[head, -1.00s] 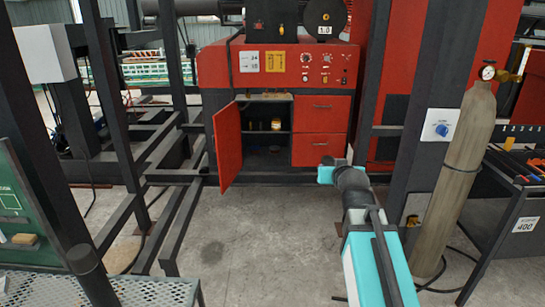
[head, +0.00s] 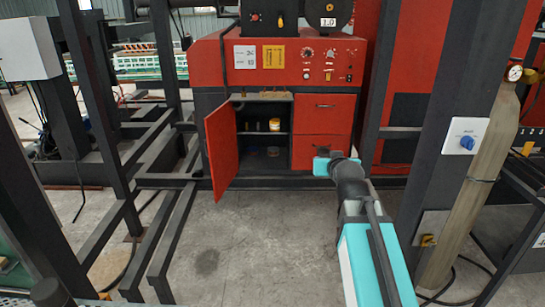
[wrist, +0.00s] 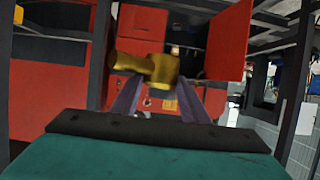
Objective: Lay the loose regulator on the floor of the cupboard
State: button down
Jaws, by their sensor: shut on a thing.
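The loose regulator, a brass-coloured body (wrist: 165,70) with a round end to its left, is held between the fingers of my gripper (wrist: 158,84) in the wrist view. In the head view the arm reaches forward to a teal wrist (head: 322,167) in front of the lower red drawer. The fingers and regulator cannot be made out there. The cupboard (head: 264,136) is the dark opening in the red cabinet, left of the drawers. Its red door (head: 221,151) stands open to the left. Its dark floor (head: 262,165) is partly visible, below a shelf.
A yellow-and-white tub (head: 275,125) and small brass items stand on the shelf; a small item (head: 272,151) sits below it. Dark steel frames (head: 110,110) stand left, a dark post (head: 440,120) and gas cylinder (head: 490,150) right. Concrete floor before the cupboard is clear.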

aim_at(268, 165)
jog(key=u, duration=0.05)
jog(key=i, duration=2)
jog(key=u, duration=0.95)
jog(key=i, duration=0.3)
jog(key=u, duration=0.05)
